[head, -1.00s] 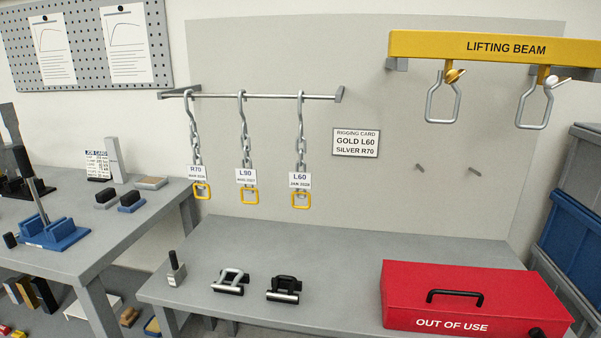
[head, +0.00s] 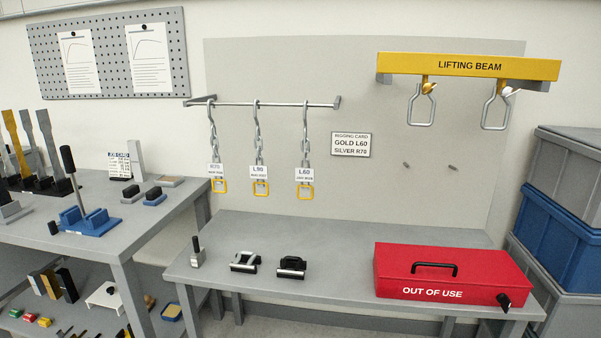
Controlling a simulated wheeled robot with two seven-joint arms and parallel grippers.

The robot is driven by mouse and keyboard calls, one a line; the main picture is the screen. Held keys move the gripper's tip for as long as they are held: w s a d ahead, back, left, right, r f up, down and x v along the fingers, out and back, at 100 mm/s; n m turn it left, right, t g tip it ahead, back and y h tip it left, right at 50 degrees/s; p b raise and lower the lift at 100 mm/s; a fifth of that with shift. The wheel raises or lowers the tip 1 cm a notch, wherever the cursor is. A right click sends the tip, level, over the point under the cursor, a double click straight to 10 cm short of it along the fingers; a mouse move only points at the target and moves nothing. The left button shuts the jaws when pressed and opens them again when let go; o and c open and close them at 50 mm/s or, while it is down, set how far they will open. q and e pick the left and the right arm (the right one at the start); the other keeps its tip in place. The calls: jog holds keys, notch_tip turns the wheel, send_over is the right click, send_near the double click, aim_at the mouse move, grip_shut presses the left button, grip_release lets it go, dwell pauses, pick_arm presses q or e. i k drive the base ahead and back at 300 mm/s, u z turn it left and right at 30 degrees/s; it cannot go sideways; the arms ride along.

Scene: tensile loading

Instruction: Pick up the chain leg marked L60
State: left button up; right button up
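The chain leg marked L60 (head: 305,146) hangs from the right part of the wall rail (head: 275,104). It has grey links, a white L60 tag (head: 304,174) and a yellow square ring (head: 306,192) at its lower end. The chain leg marked L90 (head: 258,142) hangs to its left, and the chain leg marked R70 (head: 213,136) hangs at the far left of the rail. Both have similar tags and yellow rings. Neither of my grippers shows in the head view.
A bench (head: 330,230) below the chains carries two shackle-like clamps (head: 245,262) (head: 291,267) and a red OUT OF USE box (head: 450,272). A yellow lifting beam (head: 468,66) with two hooks is at upper right. Blue and grey crates (head: 550,225) stand at right. The bench's middle is clear.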

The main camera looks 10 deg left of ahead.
aim_at(302, 175)
jog(key=u, duration=0.8)
jog(key=i, duration=0.4)
jog(key=u, duration=0.75)
jog(key=i, duration=0.8)
